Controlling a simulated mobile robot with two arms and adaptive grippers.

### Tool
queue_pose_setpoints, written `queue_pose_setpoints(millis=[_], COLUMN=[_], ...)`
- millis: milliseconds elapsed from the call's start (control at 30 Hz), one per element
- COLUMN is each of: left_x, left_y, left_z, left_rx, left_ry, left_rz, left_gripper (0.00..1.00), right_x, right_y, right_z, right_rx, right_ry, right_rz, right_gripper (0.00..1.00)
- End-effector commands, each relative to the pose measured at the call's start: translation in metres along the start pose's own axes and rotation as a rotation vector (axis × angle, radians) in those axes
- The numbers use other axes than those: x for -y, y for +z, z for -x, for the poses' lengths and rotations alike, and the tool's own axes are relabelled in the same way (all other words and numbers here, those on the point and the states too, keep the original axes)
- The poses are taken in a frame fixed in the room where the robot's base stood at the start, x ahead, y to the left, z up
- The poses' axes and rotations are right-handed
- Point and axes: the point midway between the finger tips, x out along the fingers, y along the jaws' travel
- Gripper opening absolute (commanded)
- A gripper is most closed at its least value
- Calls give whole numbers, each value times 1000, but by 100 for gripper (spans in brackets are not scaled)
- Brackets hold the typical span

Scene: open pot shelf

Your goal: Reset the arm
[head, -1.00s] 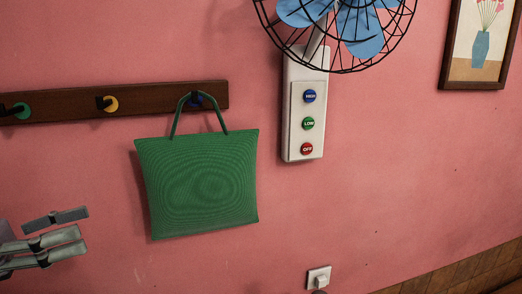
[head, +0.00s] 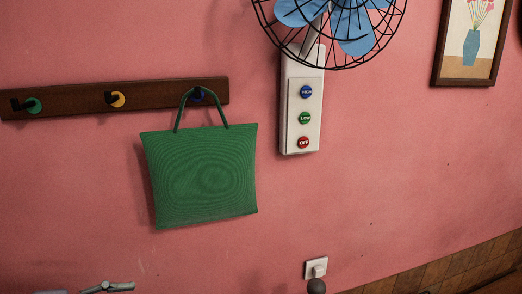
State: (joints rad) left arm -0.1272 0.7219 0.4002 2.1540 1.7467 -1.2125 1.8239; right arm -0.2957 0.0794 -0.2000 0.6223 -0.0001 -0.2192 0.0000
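Only a small grey part of my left gripper (head: 108,287) shows at the bottom left edge of the head view. It is below and to the left of the green bag (head: 203,178) and apart from it. Most of this gripper is cut off by the frame, so its opening does not show.
A brown hook rail (head: 70,101) also has a green and a yellow hook, both empty. A wall fan (head: 329,30) with a button panel (head: 304,118) is right of the bag. A picture (head: 470,45) and a socket (head: 316,267) are on the pink wall.

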Motion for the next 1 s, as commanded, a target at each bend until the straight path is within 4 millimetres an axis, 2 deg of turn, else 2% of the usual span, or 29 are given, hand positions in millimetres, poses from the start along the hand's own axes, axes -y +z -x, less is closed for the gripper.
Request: queue_pose_setpoints(millis=[133,300,500,700,1000], left_x=[62,138,211,251,281], left_y=[-48,-96,-125,-132,-130], left_z=[-33,-58,-64,-54,-34], left_rx=[-153,-314,-414,-435,-404], left_ry=[-108,-312,-610,-869,-1174], left_rz=[-282,-697,-1153,-1458,-1717], left_gripper=[52,52,52,52,52], right_x=[1,1,1,1,0], right_y=[6,7,6,6,5], right_z=[0,0,0,0,0], right_rx=[8,10,10,10,8], right_ry=[-1,-1,-1,-1,-1], right_rz=[0,0,0,0,0], right_gripper=[50,50,50,50,50])
